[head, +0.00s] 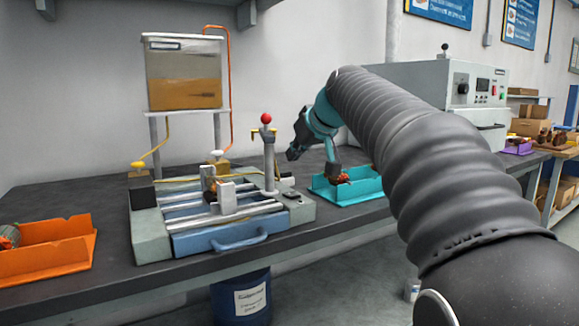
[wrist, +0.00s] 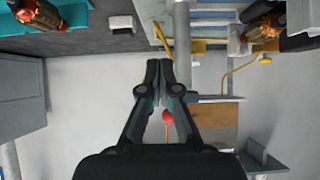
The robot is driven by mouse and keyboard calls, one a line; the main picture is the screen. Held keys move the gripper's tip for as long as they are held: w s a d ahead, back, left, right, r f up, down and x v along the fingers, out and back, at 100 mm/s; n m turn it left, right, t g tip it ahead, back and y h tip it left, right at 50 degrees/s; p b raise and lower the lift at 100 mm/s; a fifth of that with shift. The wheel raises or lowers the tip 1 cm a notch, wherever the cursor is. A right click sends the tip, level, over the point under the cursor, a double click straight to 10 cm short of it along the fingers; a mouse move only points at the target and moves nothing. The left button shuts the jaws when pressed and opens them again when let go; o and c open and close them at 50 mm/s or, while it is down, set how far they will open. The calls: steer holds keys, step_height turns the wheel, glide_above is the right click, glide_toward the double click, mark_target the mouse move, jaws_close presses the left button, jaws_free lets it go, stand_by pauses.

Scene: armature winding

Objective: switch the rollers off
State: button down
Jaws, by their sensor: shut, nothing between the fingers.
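The roller machine (head: 152,240) stands on the bench, with pale metal rollers (head: 185,222) running across it. An armature with copper windings lies at the rollers, partly hidden by upright blocks; it also shows in the wrist view (wrist: 262,30). A small dark control (head: 291,194), which looks like a switch, sits on the machine's right end; its setting is too small to tell. A post with a red ball knob (head: 266,118) rises at the machine's back right. My gripper (head: 292,154) is shut and empty, above the bench, right of the post and apart from it.
A teal tray (head: 358,192) holding an armature lies right of the machine, below my gripper. An orange tray (head: 55,262) is at the left. A tank of amber liquid (head: 184,75) stands behind on a raised stand. A grey oven-like cabinet (head: 420,80) is at the right.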

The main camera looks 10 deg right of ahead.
steer(key=v, duration=0.3)
steer(key=r+v, duration=0.1)
steer(key=shift+w+r, duration=0.1)
steer(key=shift+r, duration=0.05)
steer(key=f, duration=0.2)
steer(key=d+f+m, duration=0.1)
steer(key=f+m, duration=0.1)
steer(key=f, duration=0.1)
steer(key=shift+w+d+f+g+h, duration=0.2)
steer(key=shift+d+f+g+h, duration=0.05)
steer(key=shift+f+g+h, duration=0.15)
steer(key=s+a+f+g+h, duration=0.1)
steer(key=s+f, duration=1.2)
steer(key=s, duration=0.3)
steer(key=s+a+f+m+g+h, duration=0.1)
steer(key=s+a+f+g, duration=0.1)
steer(key=s+f, duration=1.2)
steer(key=shift+s+f+m, duration=0.25)
steer(key=shift+s+m, duration=0.05)
steer(key=shift+s, duration=1)
